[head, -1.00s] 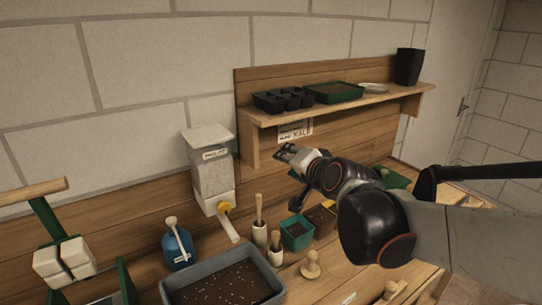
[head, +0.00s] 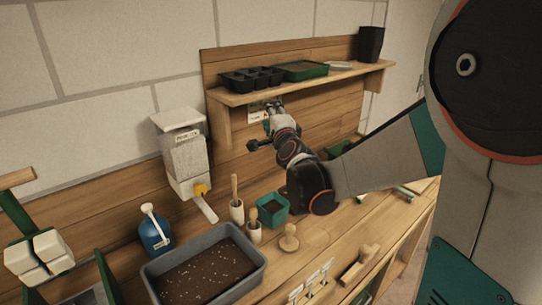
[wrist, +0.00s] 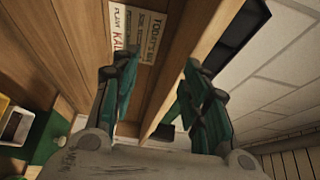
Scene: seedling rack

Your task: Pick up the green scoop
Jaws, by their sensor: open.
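I cannot make out the green scoop for certain in either view. A green item (head: 340,149) shows partly behind my arm at the back of the bench, and a small green-and-pale item (head: 404,193) lies on the bench to the right; I cannot tell whether either is the scoop. My gripper (head: 268,110) is raised just below the shelf, in front of the sign on the back board. In the wrist view my gripper (wrist: 150,68) has its two green fingers spread apart, with nothing held between them.
The wooden shelf (head: 238,98) holds black cell trays, a green tray (head: 300,71) and a black pot (head: 370,44). The sign (wrist: 152,35) is close to the fingers. On the bench are a grey soil tray (head: 245,277), blue bottle (head: 153,237), green pot (head: 273,210) and wooden tools.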

